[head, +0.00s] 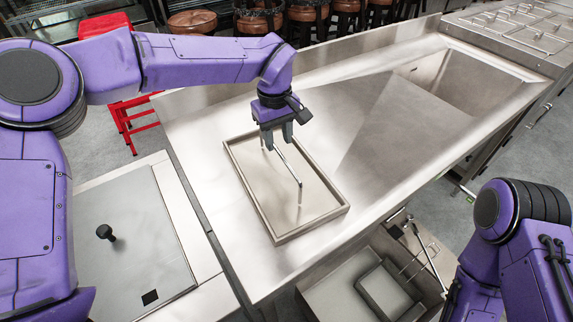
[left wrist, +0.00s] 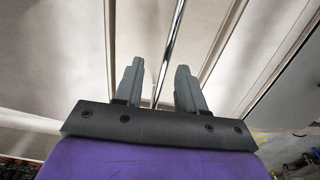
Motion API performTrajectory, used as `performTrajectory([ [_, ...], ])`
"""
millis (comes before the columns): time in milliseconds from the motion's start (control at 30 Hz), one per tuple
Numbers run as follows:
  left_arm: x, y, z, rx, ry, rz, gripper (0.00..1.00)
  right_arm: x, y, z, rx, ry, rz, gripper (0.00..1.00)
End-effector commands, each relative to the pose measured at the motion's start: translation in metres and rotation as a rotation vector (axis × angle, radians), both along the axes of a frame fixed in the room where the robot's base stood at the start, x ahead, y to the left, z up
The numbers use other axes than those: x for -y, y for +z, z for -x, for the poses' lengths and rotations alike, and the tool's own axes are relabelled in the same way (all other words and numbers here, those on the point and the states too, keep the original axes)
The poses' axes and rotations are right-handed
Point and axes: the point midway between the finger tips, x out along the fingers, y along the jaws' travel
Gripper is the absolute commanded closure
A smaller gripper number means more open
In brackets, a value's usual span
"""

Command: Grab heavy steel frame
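A rectangular steel frame (head: 312,226) with a low raised rim lies flat on the steel counter, in the middle of the head view. A thin bright bar handle (head: 289,168) stands up over its middle. My left gripper (head: 278,146) points down at the far end of this bar. In the left wrist view its two grey fingers (left wrist: 160,88) stand apart, with the bar (left wrist: 169,50) running between them. I see a gap beside the bar, so the fingers do not look closed on it. My right arm shows at the lower right, but its gripper is out of view.
A sunken basin (head: 445,85) lies at the counter's far right. An open steel well (head: 335,290) with a smaller wire-handled frame (head: 362,290) is at the lower front. A lidded unit (head: 130,240) with a black knob stands left. A red stool (head: 125,110) and round brown stools are behind.

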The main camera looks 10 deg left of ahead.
Motion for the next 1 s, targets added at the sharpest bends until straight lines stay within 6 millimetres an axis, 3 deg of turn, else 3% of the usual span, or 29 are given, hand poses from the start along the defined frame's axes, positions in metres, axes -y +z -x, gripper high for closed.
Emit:
performTrajectory([
  [67,0.004,-0.021,0.005,-0.032,-0.019,-0.013,0.60,0.000,0.008,0.000,-0.001,0.000,-0.001,0.57],
  [200,0.007,-0.057,-0.009,-0.055,-0.026,-0.019,0.60,0.000,0.014,0.000,-0.002,0.001,-0.001,0.57],
  [300,0.010,-0.069,-0.015,-0.059,-0.031,-0.019,0.60,0.000,0.015,0.000,-0.001,0.000,-0.001,0.57],
  [500,0.012,-0.073,-0.019,-0.061,-0.035,-0.017,0.60,0.000,0.014,-0.001,0.001,0.000,0.000,0.57],
  [533,0.012,-0.073,-0.019,-0.061,-0.034,-0.017,0.66,0.000,0.014,-0.001,0.001,0.000,0.000,0.57],
  [633,0.010,-0.072,-0.018,-0.061,-0.031,-0.017,0.99,0.000,0.014,-0.001,0.000,0.000,0.000,0.57],
  [1000,0.009,-0.072,-0.020,-0.060,-0.029,-0.015,1.00,0.000,0.014,-0.001,0.001,0.000,-0.001,0.57],
])
